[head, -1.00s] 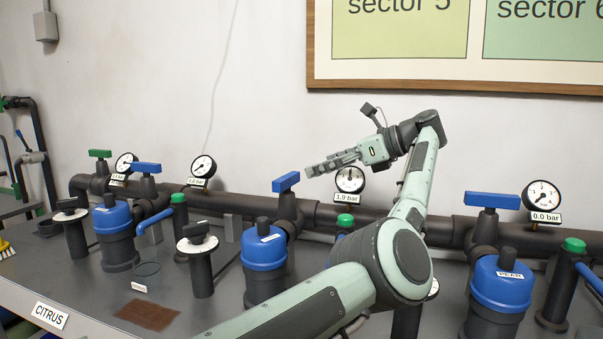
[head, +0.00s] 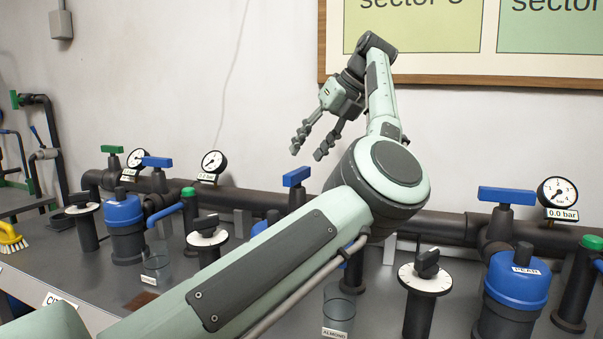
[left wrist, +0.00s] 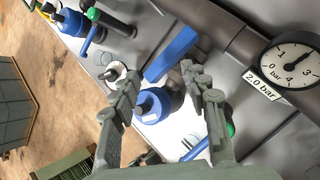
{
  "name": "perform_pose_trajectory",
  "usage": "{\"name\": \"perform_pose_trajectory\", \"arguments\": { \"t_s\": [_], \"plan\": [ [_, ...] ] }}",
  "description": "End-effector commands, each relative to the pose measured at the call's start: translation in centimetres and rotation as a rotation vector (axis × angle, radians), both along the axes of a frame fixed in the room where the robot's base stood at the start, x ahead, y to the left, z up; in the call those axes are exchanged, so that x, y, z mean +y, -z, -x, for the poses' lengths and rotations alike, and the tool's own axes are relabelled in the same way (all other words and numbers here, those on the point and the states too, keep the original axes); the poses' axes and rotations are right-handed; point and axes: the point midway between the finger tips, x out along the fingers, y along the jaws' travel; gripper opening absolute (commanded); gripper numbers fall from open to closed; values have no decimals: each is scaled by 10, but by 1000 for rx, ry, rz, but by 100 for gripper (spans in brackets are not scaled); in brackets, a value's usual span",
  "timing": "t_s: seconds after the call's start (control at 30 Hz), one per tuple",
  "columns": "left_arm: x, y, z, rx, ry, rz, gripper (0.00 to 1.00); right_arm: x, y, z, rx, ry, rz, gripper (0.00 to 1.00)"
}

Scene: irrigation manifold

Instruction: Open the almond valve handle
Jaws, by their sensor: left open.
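The almond valve handle appears to be the blue bar handle (head: 296,177) on the middle valve, judging by the ALMOND tag on a cup (head: 338,318) near it; my left arm hides much of that station. It also shows in the left wrist view as a blue bar (left wrist: 171,54) lying just beyond the fingertips. My left gripper (head: 308,146) is open and empty, pointing down above and slightly right of the handle, apart from it. In the left wrist view its fingers (left wrist: 159,72) spread on both sides below the handle. My right gripper is not in view.
A gauge (left wrist: 290,60) labelled 2.0 bar stands beside the handle. The blue pear filter (head: 517,283) and its blue handle (head: 507,195) are at the right. Another blue handle (head: 156,162) and a green one (head: 112,149) are at the left. The dark pipe runs behind.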

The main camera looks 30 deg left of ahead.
Motion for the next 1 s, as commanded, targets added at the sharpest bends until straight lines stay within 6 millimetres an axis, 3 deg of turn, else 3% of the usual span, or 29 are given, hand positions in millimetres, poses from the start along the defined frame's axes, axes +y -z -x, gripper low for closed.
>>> {"name": "perform_pose_trajectory", "arguments": {
  "t_s": [0.2,0.4,0.63,1.0],
  "plan": [
    [29,-8,16,20,538,303,40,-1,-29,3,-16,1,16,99],
    [38,-14,22,-34,885,364,40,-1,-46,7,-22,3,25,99],
    [39,-6,19,-48,978,365,40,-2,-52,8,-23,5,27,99],
    [42,45,-1,-45,973,362,40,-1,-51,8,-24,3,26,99]
  ]
}}
